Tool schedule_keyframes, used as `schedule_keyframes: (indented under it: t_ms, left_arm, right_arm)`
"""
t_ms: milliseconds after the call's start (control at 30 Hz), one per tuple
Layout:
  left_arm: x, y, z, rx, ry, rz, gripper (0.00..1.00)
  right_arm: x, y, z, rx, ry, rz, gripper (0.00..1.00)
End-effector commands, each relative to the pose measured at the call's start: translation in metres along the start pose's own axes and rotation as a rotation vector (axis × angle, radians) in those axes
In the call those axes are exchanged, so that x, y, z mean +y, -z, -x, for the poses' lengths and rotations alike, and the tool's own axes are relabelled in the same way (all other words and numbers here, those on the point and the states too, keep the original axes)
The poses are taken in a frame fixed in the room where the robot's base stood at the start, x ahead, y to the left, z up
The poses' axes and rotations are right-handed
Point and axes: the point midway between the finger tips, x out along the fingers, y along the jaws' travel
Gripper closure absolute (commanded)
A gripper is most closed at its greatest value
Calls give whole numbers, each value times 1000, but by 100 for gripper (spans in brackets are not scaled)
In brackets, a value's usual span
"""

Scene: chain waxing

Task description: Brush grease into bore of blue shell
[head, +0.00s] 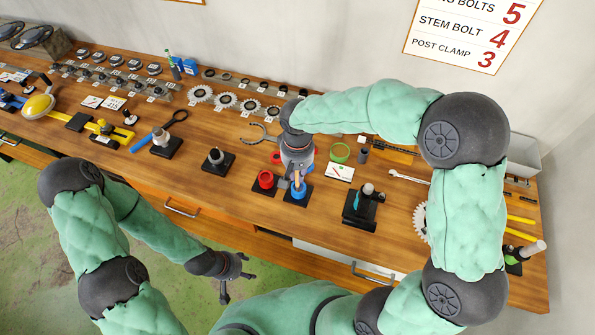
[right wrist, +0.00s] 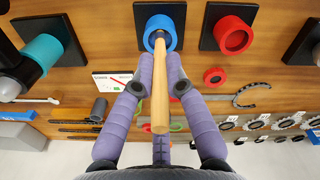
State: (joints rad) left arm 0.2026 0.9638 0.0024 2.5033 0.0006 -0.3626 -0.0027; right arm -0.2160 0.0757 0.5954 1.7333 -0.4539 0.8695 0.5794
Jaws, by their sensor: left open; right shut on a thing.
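The blue shell (head: 299,194) is a short blue ring on a black square base near the front of the workbench. It also shows at the top of the right wrist view (right wrist: 149,41). My right gripper (head: 298,176) is shut on the wooden handle of a brush (right wrist: 160,90), just above the shell. The brush's far end is at the shell's bore; bristles are hidden, so I cannot tell how deep it sits. My left gripper (head: 236,287) is open and empty, low in front of the bench.
A red shell (head: 265,180) on a black base stands just left of the blue one. A black stand with a teal part (head: 352,207) is to the right.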

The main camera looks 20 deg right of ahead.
Motion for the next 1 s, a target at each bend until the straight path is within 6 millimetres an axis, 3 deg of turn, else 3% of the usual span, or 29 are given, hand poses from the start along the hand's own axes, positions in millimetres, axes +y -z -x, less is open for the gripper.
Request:
schedule_keyframes:
  t_ms: [533, 1000]
  left_arm:
    - [0, 0, 0, 0, 0, 0, 40]
    - [0, 0, 0, 0, 0, 0, 40]
  right_arm:
    - [14, 12, -2, 0, 0, -1, 100]
    - [13, 12, -2, -1, 0, 1, 100]
